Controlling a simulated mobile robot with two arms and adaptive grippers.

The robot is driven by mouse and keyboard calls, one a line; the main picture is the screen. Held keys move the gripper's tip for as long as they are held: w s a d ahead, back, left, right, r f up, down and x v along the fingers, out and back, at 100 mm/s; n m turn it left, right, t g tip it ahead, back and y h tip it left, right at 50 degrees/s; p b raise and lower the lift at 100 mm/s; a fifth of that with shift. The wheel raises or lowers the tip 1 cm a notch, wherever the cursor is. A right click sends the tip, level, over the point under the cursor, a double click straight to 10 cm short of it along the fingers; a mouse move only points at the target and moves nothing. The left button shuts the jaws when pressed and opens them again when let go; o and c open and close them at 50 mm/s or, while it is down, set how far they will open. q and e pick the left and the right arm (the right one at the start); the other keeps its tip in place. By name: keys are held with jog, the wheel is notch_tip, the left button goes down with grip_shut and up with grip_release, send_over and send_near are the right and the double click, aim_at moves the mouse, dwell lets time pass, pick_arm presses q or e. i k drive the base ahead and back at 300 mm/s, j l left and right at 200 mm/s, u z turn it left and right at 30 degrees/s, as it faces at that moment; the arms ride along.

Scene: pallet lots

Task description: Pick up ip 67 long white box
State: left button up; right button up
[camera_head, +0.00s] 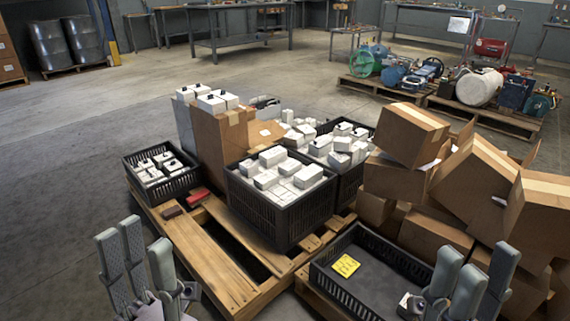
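Many white boxes lie in the black crates on a wooden pallet (190,245). The middle crate (278,222) holds several white boxes (273,156), some of them long. The small crate at the left (160,190) and the crate behind (351,184) also hold white boxes. No label can be read, so I cannot tell which box is the IP 67 one. My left gripper (140,243) is open and empty at the lower left, in front of the pallet. My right gripper (474,264) is open and empty at the lower right, by the near black crate's right end.
Brown cartons (475,182) are piled at the right. A red item (198,195) lies on the pallet. The floor at left is clear.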

aim_at(273, 156)
jog(key=j+z, duration=0.1)
jog(key=z, duration=1.9)
jog(key=k+j, duration=0.1)
jog(key=j, duration=0.35)
jog(key=k+j+z, duration=0.1)
jog(key=j, duration=0.35)
jog(key=k+j, duration=0.1)
jog(key=j, duration=0.35)
jog(key=k+j+z, duration=0.1)
jog(key=j, duration=0.35)
jog(key=k+j, duration=0.1)
jog(key=j, duration=0.35)
jog(key=k+j, duration=0.15)
jog(key=j, duration=0.3)
jog(key=k+j+z, duration=0.1)
jog(key=j, duration=0.3)
jog(key=k+j, duration=0.15)
jog(key=j, duration=0.3)
jog(key=z, duration=0.05)
